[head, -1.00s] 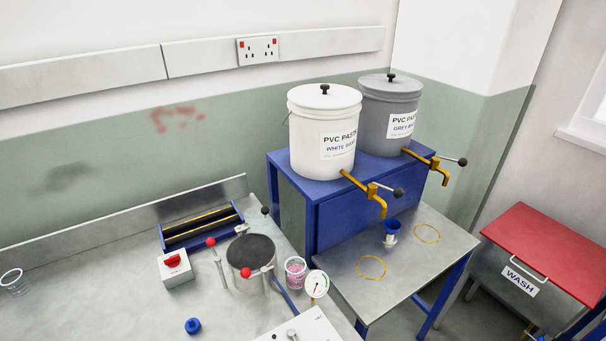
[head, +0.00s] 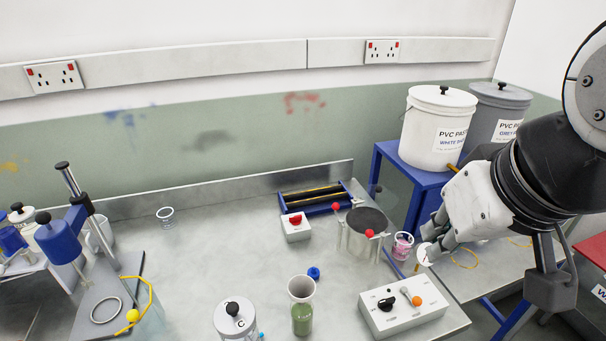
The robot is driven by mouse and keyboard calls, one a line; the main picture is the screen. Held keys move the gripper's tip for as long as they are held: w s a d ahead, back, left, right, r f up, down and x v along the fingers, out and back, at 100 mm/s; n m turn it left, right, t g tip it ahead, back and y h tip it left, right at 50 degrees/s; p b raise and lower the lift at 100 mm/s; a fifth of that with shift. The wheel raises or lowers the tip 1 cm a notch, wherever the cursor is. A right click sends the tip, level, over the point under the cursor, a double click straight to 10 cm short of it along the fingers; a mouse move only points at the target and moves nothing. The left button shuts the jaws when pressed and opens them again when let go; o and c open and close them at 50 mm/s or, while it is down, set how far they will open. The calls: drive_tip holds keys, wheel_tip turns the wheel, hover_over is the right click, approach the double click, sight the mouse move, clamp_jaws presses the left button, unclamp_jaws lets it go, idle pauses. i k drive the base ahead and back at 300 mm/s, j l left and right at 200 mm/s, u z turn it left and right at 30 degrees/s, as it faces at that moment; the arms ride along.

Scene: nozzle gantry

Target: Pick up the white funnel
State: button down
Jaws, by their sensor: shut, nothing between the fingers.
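A white flared piece with a wide round mouth (head: 302,287), which looks like the white funnel, stands upright at the front middle of the bench. Its lower part sits in or on a green-filled vessel (head: 302,320); I cannot tell exactly how they join. My gripper (head: 424,252) is at the right, shut and empty, pointing down and left. It is well to the right of the funnel and apart from it. It partly hides the round gauge near the bench's right edge.
A white control box (head: 403,309) lies between the funnel and my gripper's side. A lidded jar marked C (head: 235,318) stands left of the funnel, and a small blue piece (head: 314,273) behind it. The bench's middle left is clear.

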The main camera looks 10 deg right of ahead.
sight(301, 288)
drive_tip(key=u, duration=0.5)
drive_tip(key=k+j+u, duration=0.1)
drive_tip(key=j, duration=0.25)
drive_tip(key=k+j, duration=0.15)
drive_tip(key=j, duration=0.25)
drive_tip(key=k+j+u, duration=0.15)
drive_tip(key=j, duration=0.25)
drive_tip(key=j+u, duration=0.1)
drive_tip(key=j, duration=0.25)
drive_tip(key=k, duration=0.05)
